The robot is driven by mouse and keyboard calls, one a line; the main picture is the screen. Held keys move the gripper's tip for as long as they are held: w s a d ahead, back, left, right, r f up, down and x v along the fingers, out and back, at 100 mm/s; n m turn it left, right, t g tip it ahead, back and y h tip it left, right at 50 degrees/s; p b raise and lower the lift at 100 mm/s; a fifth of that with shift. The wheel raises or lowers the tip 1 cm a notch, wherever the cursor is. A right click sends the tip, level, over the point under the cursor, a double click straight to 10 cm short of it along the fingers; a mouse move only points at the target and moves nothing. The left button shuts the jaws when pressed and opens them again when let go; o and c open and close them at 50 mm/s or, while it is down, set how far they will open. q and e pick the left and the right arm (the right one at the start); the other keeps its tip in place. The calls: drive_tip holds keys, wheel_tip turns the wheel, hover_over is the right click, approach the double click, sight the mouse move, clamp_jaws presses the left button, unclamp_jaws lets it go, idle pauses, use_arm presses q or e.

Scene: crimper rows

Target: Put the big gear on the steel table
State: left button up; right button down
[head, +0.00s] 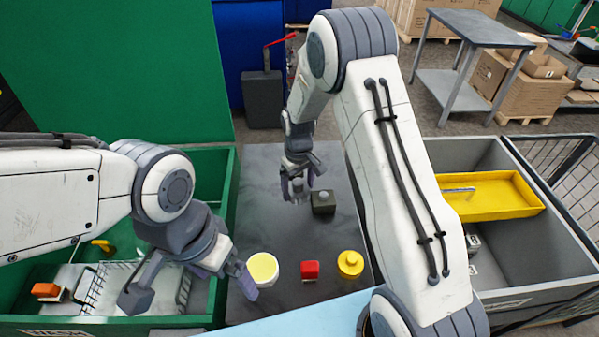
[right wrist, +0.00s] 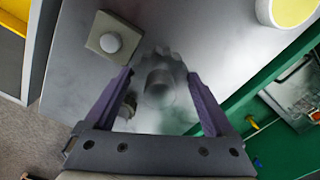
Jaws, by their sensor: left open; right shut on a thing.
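My right gripper (head: 296,190) is shut on a grey toothed gear, the big gear (right wrist: 158,80), with a round hub facing the wrist camera. The gear sits between the two purple fingers (right wrist: 155,100) over the grey steel table (head: 275,220). I cannot tell whether it touches the table top. In the head view the gear is small and mostly covered by the fingers. My left gripper (head: 192,287) is open and empty, over the green bin's right side near the table's left edge.
A green bin (head: 228,190) lies left; a grey bin (head: 540,245) with a yellow tray (head: 500,197) lies right.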

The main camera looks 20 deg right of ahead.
drive_tip(key=shift+w+a+r, duration=0.2)
drive_tip(key=shift+w+r, duration=0.05)
drive_tip(key=shift+w, duration=0.15)
drive_tip(key=shift+w+f, duration=0.1)
drive_tip(key=shift+f, duration=0.05)
use_arm(q)
wheel_tip(320, 180, down, 5)
drive_tip(key=b, duration=0.5)
drive_tip(key=shift+r, duration=0.15)
use_arm(e)
wheel_tip(320, 180, down, 7)
drive_tip(key=shift+r, duration=0.2)
use_arm(q)
drive_tip(key=shift+f+b, duration=0.35)
drive_tip(key=shift+b, duration=0.2)
use_arm(e)
drive_tip(key=shift+f, duration=0.6)
unclamp_jaws()
use_arm(q)
drive_tip(key=shift+r, duration=0.15)
use_arm(e)
drive_tip(key=shift+r, duration=0.1)
wheel_tip(320, 180, up, 8)
drive_tip(key=p, duration=0.6)
use_arm(q)
wheel_tip(320, 180, up, 6)
